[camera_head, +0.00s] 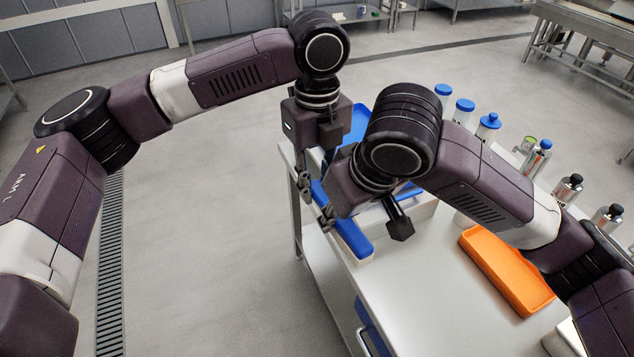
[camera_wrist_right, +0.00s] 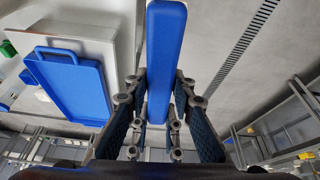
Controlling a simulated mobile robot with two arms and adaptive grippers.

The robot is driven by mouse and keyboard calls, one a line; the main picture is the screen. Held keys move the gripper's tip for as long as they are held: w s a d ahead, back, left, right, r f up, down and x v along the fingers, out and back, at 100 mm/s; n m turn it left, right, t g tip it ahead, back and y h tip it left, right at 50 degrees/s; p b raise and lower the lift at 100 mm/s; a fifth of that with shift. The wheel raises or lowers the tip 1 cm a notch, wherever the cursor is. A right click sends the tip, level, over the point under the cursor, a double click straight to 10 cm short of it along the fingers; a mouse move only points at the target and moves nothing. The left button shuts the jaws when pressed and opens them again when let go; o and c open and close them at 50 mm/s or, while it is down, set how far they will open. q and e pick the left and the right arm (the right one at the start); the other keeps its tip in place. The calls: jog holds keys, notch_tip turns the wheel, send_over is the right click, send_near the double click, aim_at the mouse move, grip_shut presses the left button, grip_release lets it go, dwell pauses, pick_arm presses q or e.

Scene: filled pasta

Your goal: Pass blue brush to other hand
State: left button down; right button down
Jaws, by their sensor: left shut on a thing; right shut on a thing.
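The blue brush (camera_head: 347,232) shows in the head view as a long blue bar slanting down to the right beside both grippers, over the table's left edge. My left gripper (camera_head: 304,187) points down and is shut on the brush near its upper part; the contact is partly hidden. My right gripper (camera_head: 327,216) reaches in from the right and is also shut on the brush. In the right wrist view the blue brush (camera_wrist_right: 165,62) lies between the fingers of my right gripper (camera_wrist_right: 160,105) and extends away from it.
A white table (camera_head: 420,300) holds an orange tray (camera_head: 505,268) and several bottles, some with blue caps (camera_head: 465,104). A blue tray (camera_wrist_right: 70,85) shows in the right wrist view. The grey floor (camera_head: 210,230) left of the table is clear.

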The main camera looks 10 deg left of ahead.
jog(key=c, duration=1.6)
grip_release()
jog(key=shift+s+a, duration=0.2)
jog(key=shift+r, duration=0.1)
